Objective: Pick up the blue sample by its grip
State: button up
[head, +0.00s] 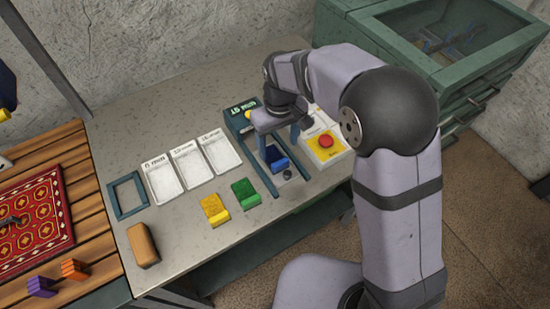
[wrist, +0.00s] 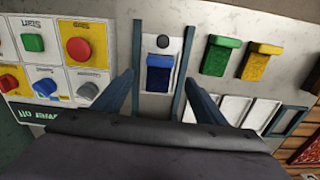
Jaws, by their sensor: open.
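The blue sample (head: 277,163) lies on a light plate between the two rails of the teal test rig (head: 243,118). In the wrist view the blue sample (wrist: 159,78) has its raised grip facing up. My gripper (wrist: 160,78) is open, with one finger on each side of the blue sample and visible space between. In the head view my gripper (head: 277,133) hangs over the rig and partly hides it. Whether the fingertips are down at the grip's height I cannot tell.
A green sample (head: 244,193) and a yellow sample (head: 214,209) lie left of the rig. A button panel (head: 325,157) with a red button stands close on the right. White labelled trays (head: 190,168), an empty teal frame (head: 127,196) and a brown block (head: 143,245) are further left.

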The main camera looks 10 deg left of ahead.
aim_at(279, 160)
jog(key=shift+s+d+f, duration=0.1)
jog(key=shift+s+d, duration=0.15)
jog(key=shift+s, duration=0.1)
jog(key=shift+f, duration=0.45)
jog(key=shift+w+a+f+p, duration=0.15)
jog(key=shift+f+p, duration=0.75)
jog(key=shift+f, duration=0.75)
jog(key=shift+w+d+f+p, duration=0.1)
jog(key=shift+f+p, duration=0.75)
jog(key=shift+f, duration=0.75)
jog(key=shift+c, duration=0.3)
jog(key=c, duration=1.2)
jog(key=shift+o, duration=0.2)
notch_tip(279, 160, up, 10)
jog(key=b, duration=0.3)
